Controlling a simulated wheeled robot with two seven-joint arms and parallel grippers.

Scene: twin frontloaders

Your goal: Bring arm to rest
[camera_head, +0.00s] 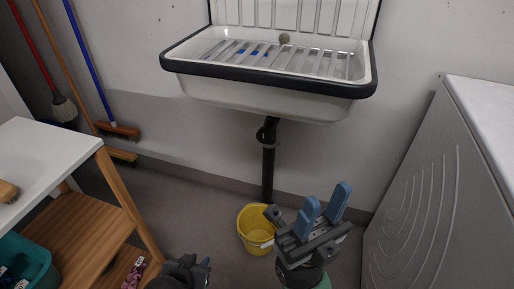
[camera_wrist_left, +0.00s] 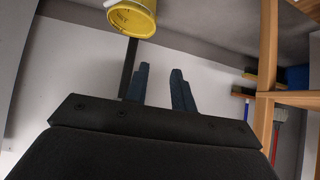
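My left gripper (camera_head: 203,266) shows as a dark shape at the bottom edge of the head view, mostly cut off by the frame. In the left wrist view its two dark blue fingers (camera_wrist_left: 161,88) stand apart with nothing between them. My right gripper (camera_head: 324,207) is at the lower right of centre in the head view. Its two blue fingers point up and are apart, with nothing between them. It is in front of the grey wall and to the right of the yellow bucket.
A yellow bucket (camera_head: 256,232) stands on the floor below the white sink (camera_head: 262,92). A shelf table (camera_head: 58,146) with a teal bin (camera_head: 38,258) is at left. A white machine (camera_head: 436,180) is at right. Brooms (camera_head: 120,130) lean on the wall.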

